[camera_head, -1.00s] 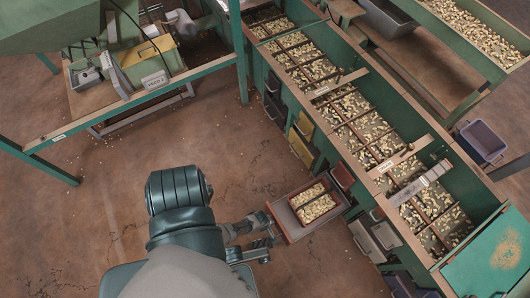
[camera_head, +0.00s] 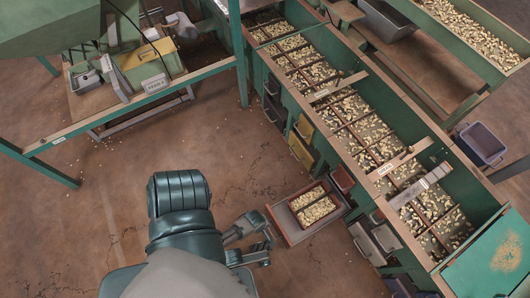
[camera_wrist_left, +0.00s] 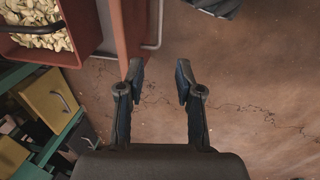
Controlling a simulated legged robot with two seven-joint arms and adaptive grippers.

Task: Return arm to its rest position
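My left gripper (camera_head: 269,240) is low over the brown floor, just left of a pulled-out drawer (camera_head: 282,222) holding a red bin (camera_head: 318,212) of nuts. In the left wrist view my left gripper (camera_wrist_left: 158,82) is open, with its two dark fingers apart and only floor between them. The red bin (camera_wrist_left: 80,50) shows at the upper left there, with a gap from the fingers. My right gripper is not in view.
The long green hopper (camera_head: 355,160) with nut compartments runs along the right, with drawers and yellow bins (camera_head: 302,142) on its side. A green-framed bench (camera_head: 110,120) stands at the upper left. The floor (camera_head: 70,240) between is free.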

